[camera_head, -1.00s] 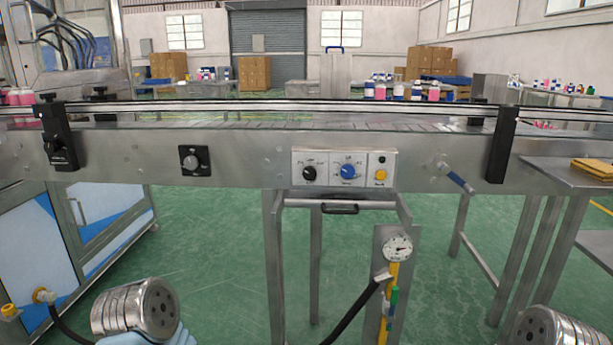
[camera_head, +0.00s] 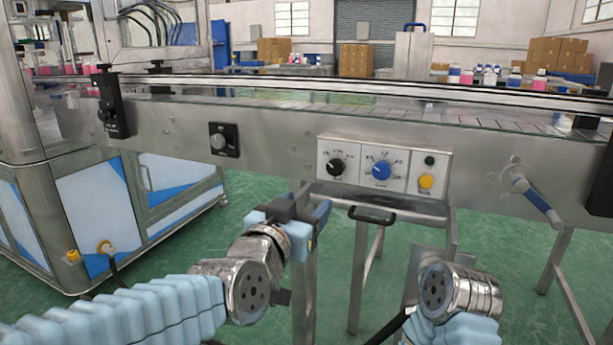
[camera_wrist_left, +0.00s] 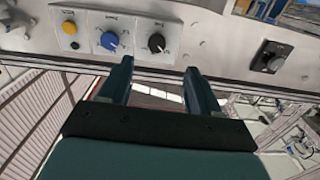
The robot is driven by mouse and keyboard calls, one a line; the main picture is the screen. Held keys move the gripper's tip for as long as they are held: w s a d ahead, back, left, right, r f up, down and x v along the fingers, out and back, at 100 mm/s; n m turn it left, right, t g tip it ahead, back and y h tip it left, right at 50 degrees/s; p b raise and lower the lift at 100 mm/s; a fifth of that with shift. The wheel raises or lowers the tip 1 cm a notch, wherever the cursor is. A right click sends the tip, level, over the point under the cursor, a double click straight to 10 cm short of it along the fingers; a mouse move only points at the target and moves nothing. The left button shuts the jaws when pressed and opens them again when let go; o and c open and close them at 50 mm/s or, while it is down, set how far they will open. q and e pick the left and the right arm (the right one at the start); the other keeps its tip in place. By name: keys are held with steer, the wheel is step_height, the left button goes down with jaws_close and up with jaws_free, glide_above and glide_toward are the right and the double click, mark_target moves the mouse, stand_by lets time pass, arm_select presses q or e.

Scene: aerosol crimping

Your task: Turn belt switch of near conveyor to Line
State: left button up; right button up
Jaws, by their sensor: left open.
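The near conveyor's control panel (camera_head: 384,170) carries a black rotary knob (camera_head: 337,167), a blue rotary knob (camera_head: 381,171), a yellow button (camera_head: 426,182) and a small dark round element. Its labels are too small to read, so I cannot tell which knob is the belt switch. My left gripper (camera_head: 292,212) is open and empty, below and left of the panel. In the left wrist view the panel appears inverted; the open fingers (camera_wrist_left: 158,78) point toward its lower edge, with the black knob (camera_wrist_left: 157,43) beyond and between them, apart from it.
A separate grey knob on a black plate (camera_head: 219,141) sits left on the conveyor side (camera_head: 275,145). A handle (camera_head: 372,215) projects below the panel, and a blue-gripped crank (camera_head: 537,202) lies right. A blue-white machine cabinet (camera_head: 95,210) stands left. My right forearm is lower right.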

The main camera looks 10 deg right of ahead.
mark_target(334, 170)
arm_select(q)
steer(key=x, duration=0.9)
steer(key=r+x, duration=0.1)
steer(key=x, duration=0.3)
steer(key=shift+w+d+r, duration=0.1)
steer(key=shift+w+d, duration=0.05)
steer(key=shift+d, duration=0.2)
steer(key=shift+c, duration=0.4)
steer(key=c, duration=1)
